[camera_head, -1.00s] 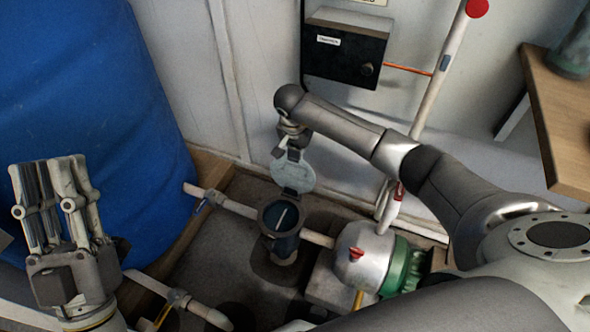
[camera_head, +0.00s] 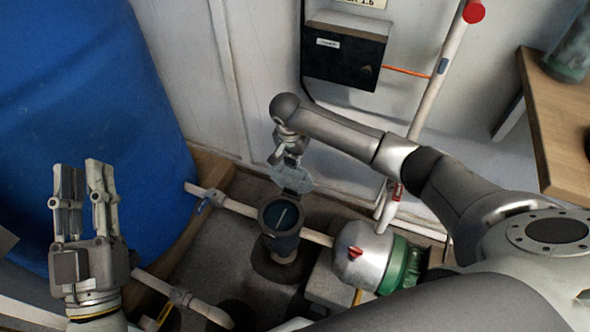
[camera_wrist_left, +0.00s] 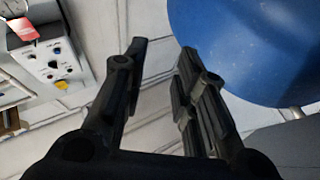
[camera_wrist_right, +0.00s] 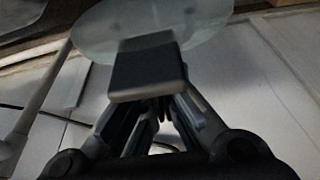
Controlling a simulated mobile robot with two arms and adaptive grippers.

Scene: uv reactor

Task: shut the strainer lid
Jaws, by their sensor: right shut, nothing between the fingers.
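The strainer (camera_head: 281,231) is a dark cylinder in the pipe line, with its round mouth open to view. Its pale grey round lid (camera_head: 291,179) stands raised at the far side of the mouth. In the right wrist view the lid (camera_wrist_right: 150,22) is close ahead, with a dark block (camera_wrist_right: 148,68) in front of the fingertips. My right gripper (camera_head: 285,155) is shut and empty, just behind and above the lid; I cannot tell whether it touches. My left gripper (camera_head: 82,185) is open and empty at the left, in front of the blue barrel; its fingers also show in the left wrist view (camera_wrist_left: 160,60).
The large blue barrel (camera_head: 90,110) fills the left. A silver and green pump (camera_head: 370,258) sits right of the strainer. White pipes (camera_head: 235,206) run into the strainer. A black box (camera_head: 345,55) hangs on the wall, and a wooden table (camera_head: 555,120) stands at the right.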

